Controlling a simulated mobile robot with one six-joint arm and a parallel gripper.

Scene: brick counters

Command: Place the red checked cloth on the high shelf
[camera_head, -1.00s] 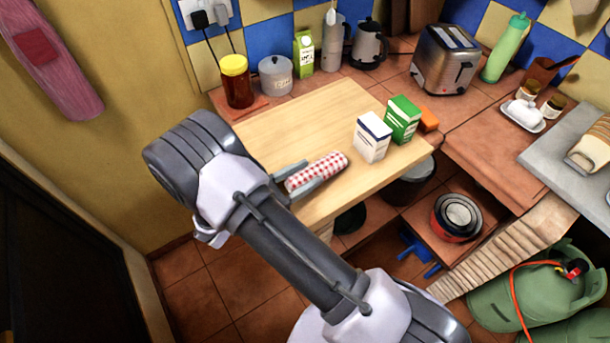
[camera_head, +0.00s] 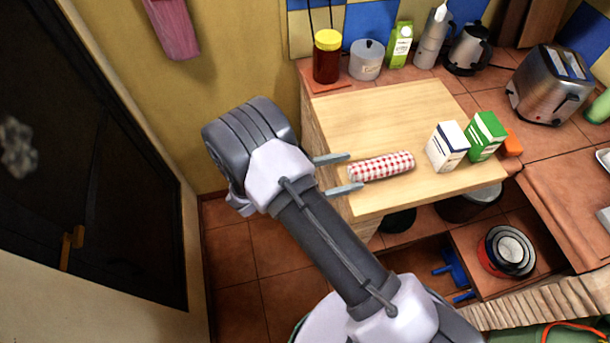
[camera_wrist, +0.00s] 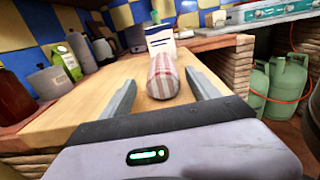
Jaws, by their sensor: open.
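The red checked cloth (camera_head: 382,166) is a rolled bundle lying on the pale wooden board (camera_head: 395,110). My gripper (camera_head: 356,171) is open at the board's left front edge, its two fingers pointing right at the cloth's near end. The cloth's left end sits about level with the fingertips, and most of the roll lies beyond them. In the wrist view the cloth (camera_wrist: 163,78) appears end-on, centred between the spread fingers with a gap on both sides. I cannot make out a high shelf in these views.
A white carton (camera_head: 447,147) and a green box (camera_head: 486,136) stand right of the cloth. The board's middle is clear. Green gas cylinders (camera_wrist: 287,78) stand low at right.

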